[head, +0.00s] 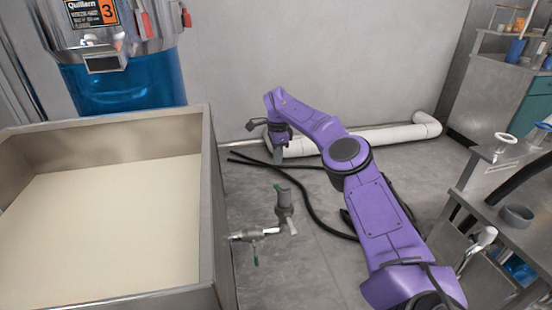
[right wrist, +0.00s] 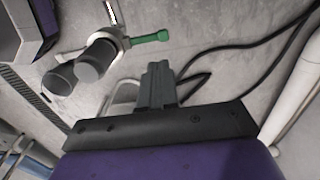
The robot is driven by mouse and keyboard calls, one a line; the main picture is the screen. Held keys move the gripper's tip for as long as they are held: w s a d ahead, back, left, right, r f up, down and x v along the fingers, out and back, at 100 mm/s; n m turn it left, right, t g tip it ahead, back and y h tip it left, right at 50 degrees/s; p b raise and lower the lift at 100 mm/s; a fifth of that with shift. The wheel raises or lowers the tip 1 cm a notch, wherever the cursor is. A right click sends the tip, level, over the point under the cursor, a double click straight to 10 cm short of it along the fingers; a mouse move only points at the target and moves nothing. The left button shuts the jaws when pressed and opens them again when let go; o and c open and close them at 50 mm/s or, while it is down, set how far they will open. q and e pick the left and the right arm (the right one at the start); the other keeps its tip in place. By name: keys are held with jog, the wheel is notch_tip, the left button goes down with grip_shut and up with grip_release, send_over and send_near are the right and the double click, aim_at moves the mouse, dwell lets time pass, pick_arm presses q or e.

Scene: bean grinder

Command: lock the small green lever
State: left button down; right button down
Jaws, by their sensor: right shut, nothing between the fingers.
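The small green lever (right wrist: 150,38) shows clearly in the right wrist view, sticking out to the right from a metal pipe fitting. In the head view, the metal fitting (head: 255,233) juts right from the steel bin, with a dark greenish upright cylinder (head: 284,196) at its end. I cannot tell for sure which small part there is the lever. My right gripper (head: 279,155) points down, above and behind the fitting in the head view. In the right wrist view its fingers (right wrist: 157,85) are together and empty, just below the lever in the picture and apart from it. My left gripper is not in view.
The steel bin (head: 211,190) with pale contents fills the left. Black cables (head: 310,200) lie on the floor behind the fitting, and a white pipe (head: 395,134) runs along the wall. A cluttered steel bench (head: 500,180) stands right. Floor beside the fitting is open.

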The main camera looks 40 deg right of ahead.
notch_tip(320, 180, down, 10)
jog(key=shift+w+f+b, duration=0.1)
jog(key=shift+f+b, duration=0.15)
jog(key=shift+b, duration=0.7)
